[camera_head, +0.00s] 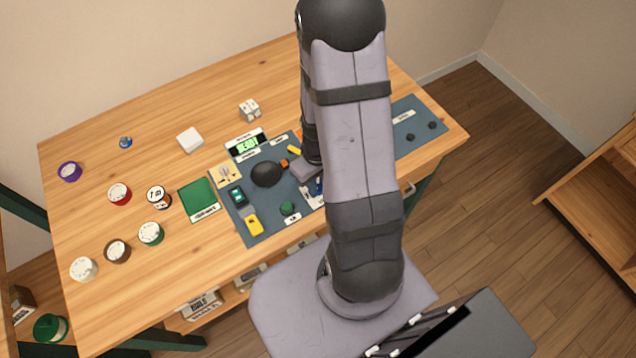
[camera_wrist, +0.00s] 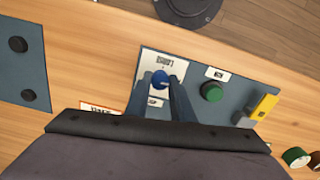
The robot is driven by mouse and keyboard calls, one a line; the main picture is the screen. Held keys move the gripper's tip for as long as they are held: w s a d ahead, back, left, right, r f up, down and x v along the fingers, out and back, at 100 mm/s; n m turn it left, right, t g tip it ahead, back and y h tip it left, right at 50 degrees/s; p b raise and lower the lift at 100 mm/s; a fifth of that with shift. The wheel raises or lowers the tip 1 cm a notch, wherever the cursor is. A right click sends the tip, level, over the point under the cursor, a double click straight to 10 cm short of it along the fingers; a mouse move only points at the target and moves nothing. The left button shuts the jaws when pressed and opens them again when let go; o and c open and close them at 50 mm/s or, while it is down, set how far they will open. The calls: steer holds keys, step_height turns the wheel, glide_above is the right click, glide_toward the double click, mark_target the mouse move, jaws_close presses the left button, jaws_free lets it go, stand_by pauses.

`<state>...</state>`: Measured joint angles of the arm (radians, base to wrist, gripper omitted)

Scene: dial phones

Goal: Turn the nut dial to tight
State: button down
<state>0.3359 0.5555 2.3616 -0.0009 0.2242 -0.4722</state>
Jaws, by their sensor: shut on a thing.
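In the head view the plate (camera_head: 310,197) shows partly beside my arm. The fingers and wrist hide part of the knob and the plate's near side, so the dial's pointer setting cannot be told.
A green button (camera_head: 288,208) and a yellow block-like part (camera_head: 254,225) stand close by on the same panel. A black dome (camera_head: 266,174) and a green-lit display (camera_head: 247,145) lie farther left. Several round lidded jars stand at the table's left, and a second panel (camera_wrist: 22,60) lies apart.

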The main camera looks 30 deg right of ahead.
mark_target(318, 187)
steer(key=shift+m, duration=0.6)
steer(key=c, duration=1.5)
jaws_free()
steer(key=shift+c, duration=0.2)
steer(key=shift+r, duration=0.1)
steer(key=shift+r, duration=3.55)
